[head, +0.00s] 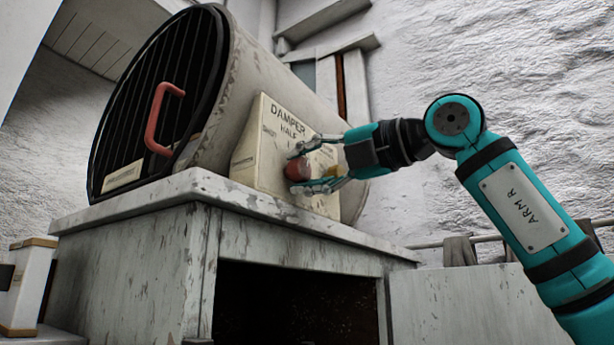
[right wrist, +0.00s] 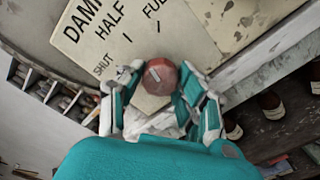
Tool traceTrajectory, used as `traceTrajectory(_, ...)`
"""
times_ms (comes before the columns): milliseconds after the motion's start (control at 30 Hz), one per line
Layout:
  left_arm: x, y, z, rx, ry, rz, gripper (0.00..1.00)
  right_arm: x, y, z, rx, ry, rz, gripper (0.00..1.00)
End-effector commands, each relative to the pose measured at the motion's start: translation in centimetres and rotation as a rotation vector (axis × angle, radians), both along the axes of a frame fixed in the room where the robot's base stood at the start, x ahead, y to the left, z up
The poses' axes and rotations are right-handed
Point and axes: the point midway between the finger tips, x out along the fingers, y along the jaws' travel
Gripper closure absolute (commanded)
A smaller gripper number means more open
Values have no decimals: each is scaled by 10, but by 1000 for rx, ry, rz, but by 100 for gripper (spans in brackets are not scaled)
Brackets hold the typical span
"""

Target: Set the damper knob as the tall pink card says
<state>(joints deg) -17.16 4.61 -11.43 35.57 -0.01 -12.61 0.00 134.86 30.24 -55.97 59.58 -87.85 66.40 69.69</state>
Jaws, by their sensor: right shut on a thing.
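The damper knob (head: 297,168) is a round red knob on a cream damper plate (head: 270,150) on the kiln's side. In the right wrist view the knob (right wrist: 163,82) has a short pale mark on its face. The plate (right wrist: 97,38) reads SHUT, HALF and part of FULL, with tick lines. The mark points roughly to the upper left, toward the SHUT and HALF side; I cannot tell its exact setting. My right gripper (head: 305,170) is shut on the knob, one finger on each side. No pink card shows in either view. My left gripper is not in view.
The drum-shaped kiln (head: 240,90) has a dark ribbed front with a red handle (head: 162,118). It rests on a worn pale stand (head: 130,255) with a dark opening below. A white box-like object (head: 28,285) stands at the lower left. Bottles (right wrist: 272,104) show on a shelf.

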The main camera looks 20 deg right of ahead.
Motion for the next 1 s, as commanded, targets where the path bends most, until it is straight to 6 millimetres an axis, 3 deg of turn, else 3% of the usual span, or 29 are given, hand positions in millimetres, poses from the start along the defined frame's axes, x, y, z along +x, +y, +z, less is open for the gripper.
traceTrajectory(500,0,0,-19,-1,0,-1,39,0,0,-1,320,249,-1,96)
traceTrajectory(1000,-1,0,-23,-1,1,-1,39,0,0,-1,419,330,0,96)
